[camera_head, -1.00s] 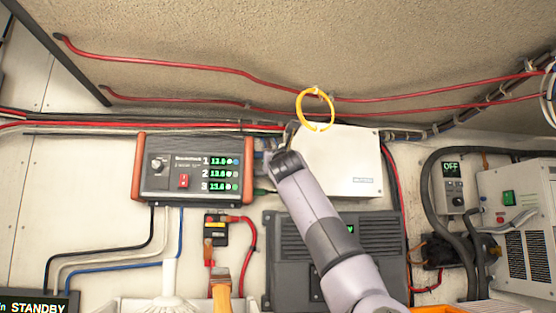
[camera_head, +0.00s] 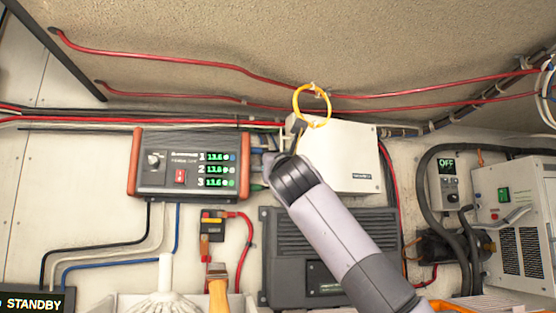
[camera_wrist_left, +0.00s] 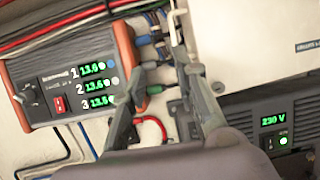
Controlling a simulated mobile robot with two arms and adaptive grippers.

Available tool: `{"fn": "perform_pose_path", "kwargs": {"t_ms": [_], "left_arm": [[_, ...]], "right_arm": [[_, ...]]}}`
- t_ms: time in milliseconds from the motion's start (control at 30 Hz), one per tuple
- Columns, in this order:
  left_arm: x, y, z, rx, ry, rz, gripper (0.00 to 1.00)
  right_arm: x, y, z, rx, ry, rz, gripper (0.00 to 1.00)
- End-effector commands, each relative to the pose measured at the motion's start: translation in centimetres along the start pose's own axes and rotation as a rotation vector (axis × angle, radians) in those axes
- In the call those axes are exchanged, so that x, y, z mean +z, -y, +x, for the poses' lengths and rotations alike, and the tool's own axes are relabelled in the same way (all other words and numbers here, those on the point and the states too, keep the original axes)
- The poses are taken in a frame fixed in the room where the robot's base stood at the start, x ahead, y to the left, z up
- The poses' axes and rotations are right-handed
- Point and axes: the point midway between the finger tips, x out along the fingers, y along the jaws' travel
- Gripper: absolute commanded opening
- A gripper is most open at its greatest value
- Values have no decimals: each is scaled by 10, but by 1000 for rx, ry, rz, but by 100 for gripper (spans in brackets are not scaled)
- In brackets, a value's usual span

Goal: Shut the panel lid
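A white box with a flat white lid (camera_head: 350,152) is on the wall right of the orange-ended meter unit. Its lower left is hidden behind my arm, and I cannot tell how far the lid stands from closed. The lid also shows at the upper right in the left wrist view (camera_wrist_left: 250,38). My left gripper (camera_head: 283,143) is at the box's left edge, by the cable ends. In the left wrist view its two fingers (camera_wrist_left: 165,85) are apart with nothing held between them. I cannot tell whether a finger touches the lid. My right gripper is out of view.
The meter unit (camera_head: 190,165) is close on the left, with cables at its right end. A yellow ring (camera_head: 312,105) hangs by the box's top left. A dark ribbed unit (camera_head: 290,235) is below. Red cables (camera_head: 420,97) run above. A brush (camera_head: 166,280) stands at lower left.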

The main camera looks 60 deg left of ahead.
Motion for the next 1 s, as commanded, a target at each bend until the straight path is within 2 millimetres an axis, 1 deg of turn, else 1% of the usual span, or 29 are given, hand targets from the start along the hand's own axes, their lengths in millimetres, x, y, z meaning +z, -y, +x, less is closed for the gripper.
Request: {"fn": "perform_pose_path", "kwargs": {"t_ms": [133,200,267,367,533,600,700,833,900,1000], "left_arm": [[0,0,0,0,0,0,27],[2,2,1,-1,-3,2,22],[6,6,3,-3,-15,7,18],[16,23,8,-5,-62,24,11],[33,61,12,40,-203,62,0],[38,73,10,81,-261,75,0],[46,87,4,158,-325,87,0],[56,95,-8,271,-373,89,0],[60,97,-15,324,-382,86,0],[64,99,-22,379,-386,81,0]], "right_arm": [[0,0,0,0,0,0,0],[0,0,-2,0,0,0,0],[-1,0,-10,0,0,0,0],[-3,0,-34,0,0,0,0],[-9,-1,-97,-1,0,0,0],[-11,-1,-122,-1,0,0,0],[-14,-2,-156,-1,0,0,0],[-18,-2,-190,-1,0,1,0],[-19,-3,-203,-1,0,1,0],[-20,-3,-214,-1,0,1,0]]}}
